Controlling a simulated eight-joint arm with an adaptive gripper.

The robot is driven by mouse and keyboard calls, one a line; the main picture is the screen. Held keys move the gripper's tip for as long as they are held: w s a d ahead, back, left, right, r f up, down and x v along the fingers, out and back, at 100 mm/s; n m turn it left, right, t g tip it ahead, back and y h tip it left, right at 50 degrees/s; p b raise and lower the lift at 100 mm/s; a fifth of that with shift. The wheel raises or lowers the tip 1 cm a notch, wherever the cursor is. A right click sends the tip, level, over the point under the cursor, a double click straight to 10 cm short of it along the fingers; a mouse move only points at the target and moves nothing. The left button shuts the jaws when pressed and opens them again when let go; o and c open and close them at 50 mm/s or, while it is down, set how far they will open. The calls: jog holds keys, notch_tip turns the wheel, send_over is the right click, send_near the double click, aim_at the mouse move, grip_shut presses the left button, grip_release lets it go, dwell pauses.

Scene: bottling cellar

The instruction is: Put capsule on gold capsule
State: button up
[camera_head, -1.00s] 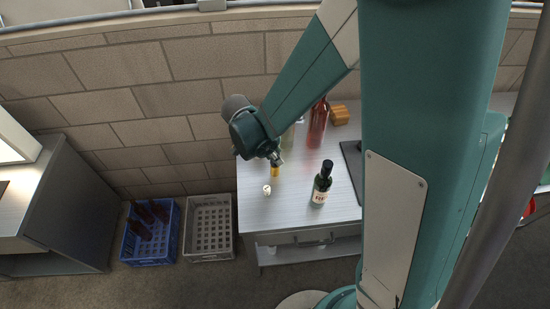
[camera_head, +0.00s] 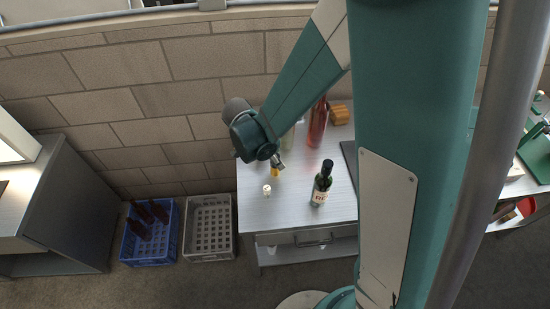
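A small gold capsule (camera_head: 274,172) stands on the grey bench top near its left side. A small whitish capsule-like piece (camera_head: 267,190) sits just in front of it. My gripper (camera_head: 280,163) is just behind and slightly right of the gold capsule and overlaps its upper part in this view. I cannot tell if they touch. The fingers are too small and partly hidden by my arm to show whether they are open or hold anything.
A dark green bottle (camera_head: 322,183) stands right of the capsules. A pink bottle (camera_head: 318,123) and a wooden block (camera_head: 339,115) stand at the back. A blue crate (camera_head: 150,260) with dark bottles and a grey crate (camera_head: 209,253) are on the floor left of the bench (camera_head: 290,213).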

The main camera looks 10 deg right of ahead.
jog(key=shift+r, duration=0.2)
jog(key=p+v, duration=0.1)
jog(key=v, duration=1.1)
dwell(0.4)
dwell(0.6)
jog(key=s+d+r+n+t+y, duration=0.2)
jog(key=s+d+r+n, duration=0.4)
jog(key=s+d+r, duration=0.1)
jog(key=s+d+r+n+t+y, duration=0.2)
jog(key=s+d+r+n, duration=0.5)
jog(key=d, duration=0.5)
jog(key=shift+s+r+n+t, duration=0.2)
jog(key=shift+r+n+t, duration=0.1)
jog(key=shift+r+t, duration=0.5)
